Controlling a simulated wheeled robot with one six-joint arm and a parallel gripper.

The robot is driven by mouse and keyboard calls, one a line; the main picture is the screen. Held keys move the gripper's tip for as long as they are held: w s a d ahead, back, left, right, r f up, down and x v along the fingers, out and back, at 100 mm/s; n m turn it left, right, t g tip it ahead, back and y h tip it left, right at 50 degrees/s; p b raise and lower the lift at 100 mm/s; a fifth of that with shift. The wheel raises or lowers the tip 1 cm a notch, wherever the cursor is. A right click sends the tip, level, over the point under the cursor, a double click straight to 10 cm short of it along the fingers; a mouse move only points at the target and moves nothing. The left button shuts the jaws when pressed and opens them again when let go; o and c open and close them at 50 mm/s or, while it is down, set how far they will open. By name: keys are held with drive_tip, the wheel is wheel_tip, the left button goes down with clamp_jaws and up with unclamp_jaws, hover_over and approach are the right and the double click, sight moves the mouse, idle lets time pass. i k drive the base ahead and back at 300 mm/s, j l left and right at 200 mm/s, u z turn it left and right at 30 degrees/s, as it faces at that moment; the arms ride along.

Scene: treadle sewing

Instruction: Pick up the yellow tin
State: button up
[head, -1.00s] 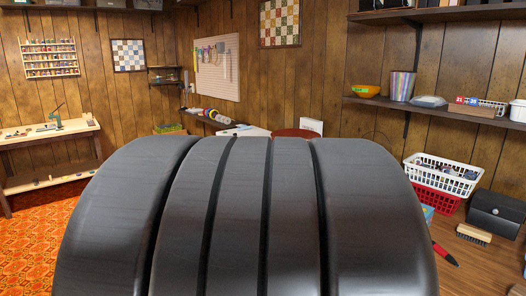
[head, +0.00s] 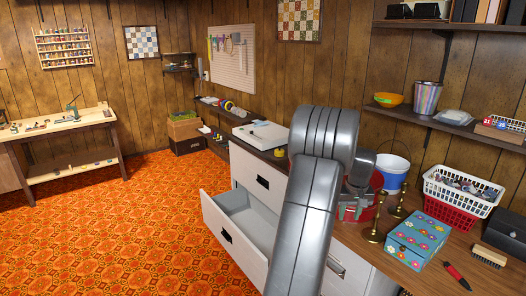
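No yellow tin shows clearly. A small yellow object (head: 280,152) sits on the counter beside the white flat box, just left of my arm; it is too small to tell whether it is the tin. My arm rises through the middle of the view and hides part of the counter. The grey end of my arm, with my gripper (head: 354,208), shows partly to the right of the arm, in front of a red round container (head: 376,190). I cannot make out its fingers or anything between them.
An open drawer (head: 238,206) juts from the white cabinet. Carpet at left is clear.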

sight(278, 155)
drive_tip(key=i+j+u, duration=0.7)
drive_tip(key=i, duration=0.3)
drive_tip(key=i+u, duration=0.4)
drive_tip(key=i+z, duration=0.25)
drive_tip(key=i, duration=0.25)
drive_tip(key=i+j+z, duration=0.2)
drive_tip(key=i, duration=0.3)
drive_tip(key=i+j+z, duration=0.25)
drive_tip(key=i, duration=0.2)
drive_tip(key=i+l+z, duration=0.2)
drive_tip(key=z, duration=0.25)
drive_tip(key=i+z, duration=0.75)
drive_tip(key=z, duration=0.2)
